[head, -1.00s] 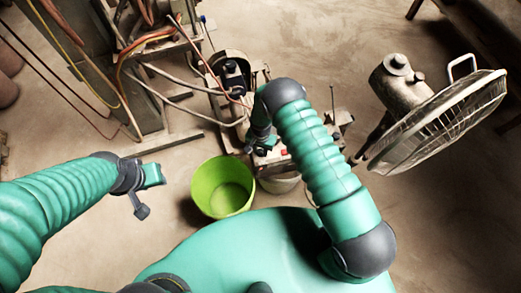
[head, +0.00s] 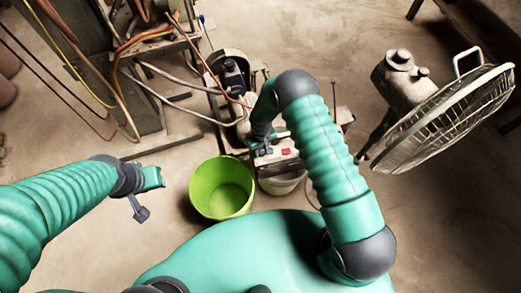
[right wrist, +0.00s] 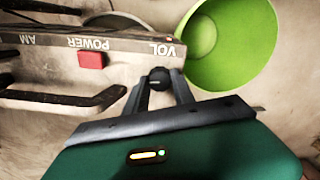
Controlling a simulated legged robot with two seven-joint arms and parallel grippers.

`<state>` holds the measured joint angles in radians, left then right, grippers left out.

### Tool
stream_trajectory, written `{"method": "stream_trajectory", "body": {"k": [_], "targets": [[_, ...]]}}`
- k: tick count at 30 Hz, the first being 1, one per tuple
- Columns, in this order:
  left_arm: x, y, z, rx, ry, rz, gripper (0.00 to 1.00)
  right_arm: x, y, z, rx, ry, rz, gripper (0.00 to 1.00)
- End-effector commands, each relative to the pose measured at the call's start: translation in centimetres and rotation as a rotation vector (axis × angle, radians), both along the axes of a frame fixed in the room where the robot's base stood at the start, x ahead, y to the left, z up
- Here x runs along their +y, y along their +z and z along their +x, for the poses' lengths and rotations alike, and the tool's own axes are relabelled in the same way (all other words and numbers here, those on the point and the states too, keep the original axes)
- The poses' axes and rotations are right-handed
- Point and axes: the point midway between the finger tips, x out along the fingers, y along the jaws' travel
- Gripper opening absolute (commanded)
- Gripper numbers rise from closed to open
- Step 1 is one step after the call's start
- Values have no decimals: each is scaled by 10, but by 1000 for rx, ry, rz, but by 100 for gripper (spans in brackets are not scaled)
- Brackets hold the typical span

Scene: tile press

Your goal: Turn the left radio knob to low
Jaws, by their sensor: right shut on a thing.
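The radio (head: 285,158) stands in front of me, with a red button and a dark front strip. In the right wrist view the radio (right wrist: 60,55) appears upside down, with the labels AM, POWER and VOL. A small round black knob (right wrist: 159,77) sits by the VOL label, at the radio's left end as the head view sees it. My right gripper (right wrist: 161,88) is shut on this knob, one finger on each side. In the head view the right gripper (head: 262,139) partly covers that end. My left gripper (head: 144,197) hangs away at left; its finger gap is unclear.
A green bucket (head: 221,187) stands just left of the radio, close to my right gripper. A pale bucket (head: 282,185) is below the radio. A large metal fan (head: 430,115) stands at right. Machinery with hoses (head: 150,60) fills the upper left.

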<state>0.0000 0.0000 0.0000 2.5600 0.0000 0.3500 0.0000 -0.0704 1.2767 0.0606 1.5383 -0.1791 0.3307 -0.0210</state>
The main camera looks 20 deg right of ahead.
Motion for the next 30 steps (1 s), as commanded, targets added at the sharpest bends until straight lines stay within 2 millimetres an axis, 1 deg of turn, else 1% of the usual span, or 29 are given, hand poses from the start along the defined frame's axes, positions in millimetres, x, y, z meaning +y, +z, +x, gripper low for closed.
{"method": "stream_trajectory", "body": {"k": [12,30], "targets": [[0,-8,0,0,0,0,36,-2,0,0,1,392,-1,0],[0,-14,0,0,0,0,36,-3,0,2,0,959,0,0]]}}
